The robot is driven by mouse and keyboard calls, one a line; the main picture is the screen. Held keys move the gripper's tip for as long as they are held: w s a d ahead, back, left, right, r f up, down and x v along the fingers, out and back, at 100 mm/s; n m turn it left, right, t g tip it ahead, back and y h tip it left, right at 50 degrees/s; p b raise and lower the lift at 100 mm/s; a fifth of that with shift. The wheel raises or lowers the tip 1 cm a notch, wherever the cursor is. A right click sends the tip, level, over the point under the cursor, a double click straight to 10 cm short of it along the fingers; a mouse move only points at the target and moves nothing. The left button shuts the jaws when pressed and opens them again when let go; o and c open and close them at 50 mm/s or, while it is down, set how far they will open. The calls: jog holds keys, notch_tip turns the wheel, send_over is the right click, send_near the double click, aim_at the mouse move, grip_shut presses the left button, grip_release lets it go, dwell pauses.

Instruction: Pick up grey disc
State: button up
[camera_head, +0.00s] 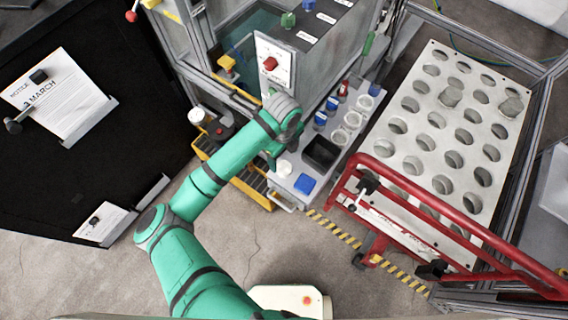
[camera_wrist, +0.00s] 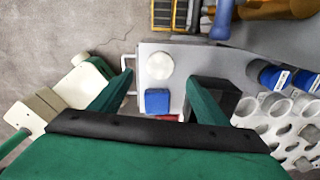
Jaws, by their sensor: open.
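A pale grey-white round disc (camera_head: 284,168) lies on the light grey shelf (camera_head: 322,178), near its left end. It also shows in the wrist view (camera_wrist: 159,65), whole and unobstructed. My gripper (camera_wrist: 160,79) is open and empty. Its two green fingers stand to either side of the disc and a blue block, as seen in the wrist view. In the head view my gripper (camera_head: 272,158) is at the shelf's left side, close to the disc. I cannot tell its exact height above the shelf.
The blue block (camera_head: 305,184) and a black bin (camera_head: 320,153) sit close to the disc. Several white cups (camera_head: 339,136) and blue-capped bottles (camera_head: 331,104) stand farther back. A red rail (camera_head: 450,214) and perforated white rack (camera_head: 410,147) are on the right. The cabinet rises behind.

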aim_at(283, 167)
notch_tip(283, 167, down, 3)
jog(key=shift+s+f, duration=0.15)
jog(key=shift+a+f, duration=0.1)
jog(key=shift+f, duration=0.4)
notch_tip(283, 167, down, 4)
jog(key=shift+f, duration=0.1)
jog(key=shift+w, duration=0.3)
jog(key=c, duration=1.1)
jog(key=shift+o, duration=0.2)
jog(key=shift+s+d, duration=0.1)
jog(key=shift+d, duration=0.25)
jog(key=shift+a+r, duration=0.2)
jog(key=shift+a, duration=0.2)
notch_tip(283, 167, up, 3)
jog(key=shift+d+f, duration=0.1)
jog(key=s+a+r, duration=0.9)
jog(key=s+a, duration=0.1)
jog(key=shift+r, duration=0.4)
